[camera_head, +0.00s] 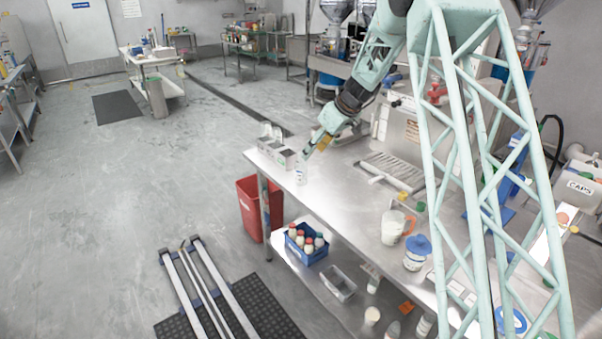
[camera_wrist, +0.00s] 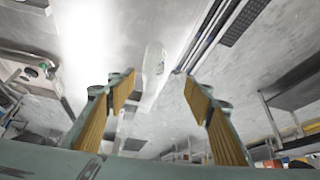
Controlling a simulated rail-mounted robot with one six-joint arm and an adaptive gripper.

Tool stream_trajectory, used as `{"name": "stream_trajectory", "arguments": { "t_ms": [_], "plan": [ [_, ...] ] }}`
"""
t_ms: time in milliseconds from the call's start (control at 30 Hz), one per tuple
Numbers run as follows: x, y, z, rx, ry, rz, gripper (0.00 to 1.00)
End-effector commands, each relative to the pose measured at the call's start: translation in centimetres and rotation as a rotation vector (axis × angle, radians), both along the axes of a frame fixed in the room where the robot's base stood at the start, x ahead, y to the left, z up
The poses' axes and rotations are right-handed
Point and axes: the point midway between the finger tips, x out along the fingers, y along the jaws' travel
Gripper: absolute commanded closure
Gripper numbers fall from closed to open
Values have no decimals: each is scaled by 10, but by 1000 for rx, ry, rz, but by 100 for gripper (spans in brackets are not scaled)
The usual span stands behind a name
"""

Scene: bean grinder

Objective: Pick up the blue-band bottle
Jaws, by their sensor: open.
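A small white bottle (camera_head: 300,174) with a bluish band stands near the left end of the steel table (camera_head: 335,190); I take it for the blue-band bottle. My gripper (camera_head: 309,153) is just above and beside it, tilted downward. In the wrist view, my gripper (camera_wrist: 161,78) is open, with its two tan-padded fingers apart. A pale bottle (camera_wrist: 153,65) shows beyond and between the fingertips, nearer the left finger. It is washed out there, and its band is not clear. I cannot tell whether a finger touches it.
Grey bins (camera_head: 279,153) stand close behind the bottle at the table's end. A drip tray (camera_head: 385,172), a pitcher (camera_head: 393,228) and a blue-lidded jar (camera_head: 416,254) are farther right. A blue crate of bottles (camera_head: 306,243) sits on the lower shelf, by a red bin (camera_head: 252,208).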

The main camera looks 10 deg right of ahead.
Motion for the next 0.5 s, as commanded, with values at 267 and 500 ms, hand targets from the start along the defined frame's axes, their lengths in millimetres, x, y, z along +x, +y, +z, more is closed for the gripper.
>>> {"name": "stream_trajectory", "arguments": {
  "t_ms": [267,500],
  "plan": [
    [16,-7,-23,-4,-12,11,53],
    [18,-7,-24,-4,-13,12,53]
  ]
}}
